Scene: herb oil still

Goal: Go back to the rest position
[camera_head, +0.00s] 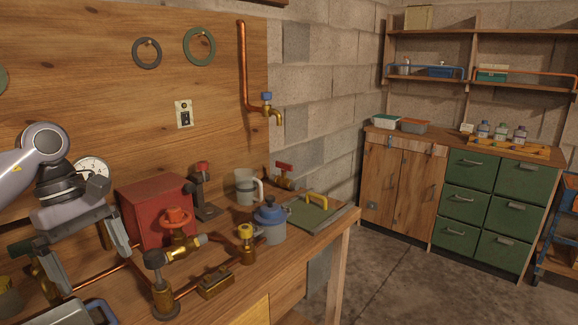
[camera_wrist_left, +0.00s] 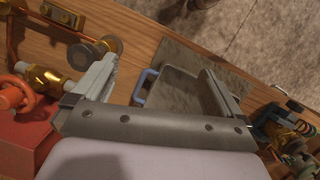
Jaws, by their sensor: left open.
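My left gripper (camera_head: 88,262) is at the left of the head view, above the workbench (camera_head: 322,237) and to the left of the red box (camera_head: 146,212). Its two fingers are spread wide with nothing between them. In the left wrist view the open fingers of the left gripper (camera_wrist_left: 155,85) stand over a grey metal tray (camera_wrist_left: 178,92) with a blue handle (camera_wrist_left: 145,86). I cannot tell whether the fingers touch the tray. Part of the tray is hidden behind the gripper. My right gripper does not show.
Copper pipes, an orange valve wheel (camera_head: 176,217) and brass fittings stand right of the gripper. A blue-lidded pot (camera_head: 271,222), a grey mug (camera_head: 245,186) and a yellow-handled plate (camera_head: 308,215) are farther right. A gauge (camera_head: 93,168) is close behind the arm. Floor (camera_head: 410,262) beyond is clear.

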